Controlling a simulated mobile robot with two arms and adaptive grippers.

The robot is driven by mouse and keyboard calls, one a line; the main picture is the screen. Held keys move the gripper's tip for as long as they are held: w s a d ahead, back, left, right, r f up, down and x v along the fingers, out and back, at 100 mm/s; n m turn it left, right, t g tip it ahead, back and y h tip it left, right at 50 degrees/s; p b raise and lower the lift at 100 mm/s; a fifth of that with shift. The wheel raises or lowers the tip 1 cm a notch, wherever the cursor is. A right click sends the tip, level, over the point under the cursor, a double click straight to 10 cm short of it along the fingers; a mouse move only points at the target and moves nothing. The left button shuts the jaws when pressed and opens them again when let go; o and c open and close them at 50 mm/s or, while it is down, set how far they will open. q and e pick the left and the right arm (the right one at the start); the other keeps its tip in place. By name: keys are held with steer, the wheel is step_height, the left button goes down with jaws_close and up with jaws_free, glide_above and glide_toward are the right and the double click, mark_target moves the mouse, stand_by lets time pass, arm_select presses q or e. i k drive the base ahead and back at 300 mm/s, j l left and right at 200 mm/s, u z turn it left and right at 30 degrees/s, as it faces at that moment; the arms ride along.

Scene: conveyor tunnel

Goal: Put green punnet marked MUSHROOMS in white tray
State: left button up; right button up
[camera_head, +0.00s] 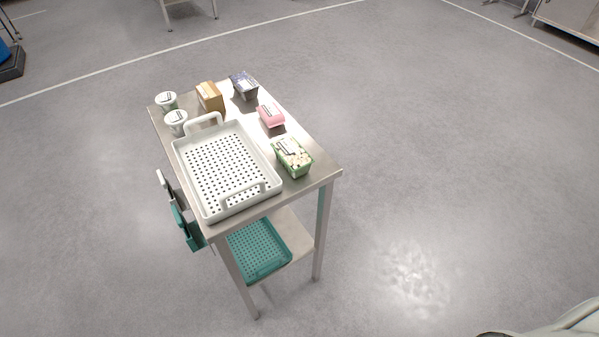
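The green punnet (297,170) with pale contents and a white label on top stands at the near right of a metal table. The label is too small to read. The white tray (178,167) is a perforated tray with two raised handles, lying on the table just left of the punnet. The tray is empty. Neither gripper is in view.
The metal table (316,174) also bears two white tubs (176,122), a brown box (210,97), a dark punnet (244,86) and a pink pack (271,116). A teal tray (258,250) lies on its lower shelf. Open floor surrounds the table.

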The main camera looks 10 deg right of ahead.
mark_target(232, 182)
steer(key=k+z, duration=0.1)
steer(key=z, duration=1.2)
steer(key=j+z, duration=0.35)
steer(key=k+j+z, duration=0.15)
steer(key=j+z, duration=0.2)
steer(key=j, duration=0.15)
steer(key=k+j+z, duration=0.1)
steer(key=j+z, duration=0.2)
steer(key=j, duration=0.15)
